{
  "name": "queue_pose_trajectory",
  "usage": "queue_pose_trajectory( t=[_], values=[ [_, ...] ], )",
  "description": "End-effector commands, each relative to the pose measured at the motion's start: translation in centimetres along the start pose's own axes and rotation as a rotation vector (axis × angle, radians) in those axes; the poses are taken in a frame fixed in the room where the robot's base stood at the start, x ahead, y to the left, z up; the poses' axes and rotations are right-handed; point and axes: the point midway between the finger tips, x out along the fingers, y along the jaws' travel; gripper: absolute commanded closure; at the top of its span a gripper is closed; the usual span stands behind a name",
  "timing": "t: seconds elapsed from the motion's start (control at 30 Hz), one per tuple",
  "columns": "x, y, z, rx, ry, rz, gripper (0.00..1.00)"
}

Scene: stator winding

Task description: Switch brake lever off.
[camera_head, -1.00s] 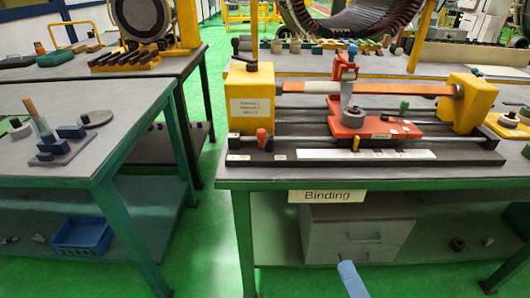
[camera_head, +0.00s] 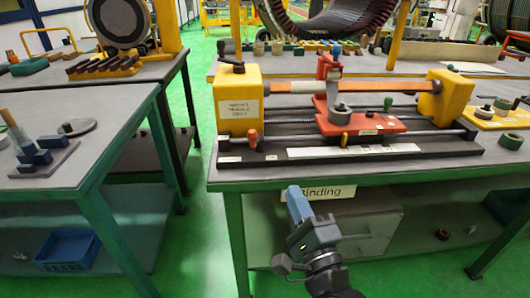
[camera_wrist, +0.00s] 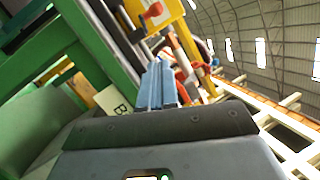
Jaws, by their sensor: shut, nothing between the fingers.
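The binding machine stands on the bench with two yellow end blocks. A small red-knobbed lever (camera_head: 252,137) stands at the front left of its black base; a red knob (camera_wrist: 152,11) also shows near the top of the wrist view. I cannot tell from labels which one is the brake lever. My gripper (camera_head: 294,192) has blue fingers, shut and empty, in front of the bench edge near the "Binding" sign. The fingers (camera_wrist: 160,82) point up toward the machine in the wrist view, apart from any lever.
The bench's front edge (camera_head: 400,176) lies between my gripper and the machine. A red carriage (camera_head: 365,126) with a grey roll sits mid-machine, with a yellow-knobbed lever (camera_head: 344,139) before it. A side table (camera_head: 90,150) stands at left, with green floor between.

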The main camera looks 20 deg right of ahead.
Motion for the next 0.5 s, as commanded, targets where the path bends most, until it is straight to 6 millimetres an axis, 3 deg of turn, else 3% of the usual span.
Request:
queue_pose_trajectory(
  t=[0.17, 0.5],
  values=[
    [1.1, -0.1, 0.0, -0.001, 0.000, 0.000, 1.00],
    [7.4, -0.3, 0.1, -0.002, 0.000, -0.002, 1.00]
  ],
)
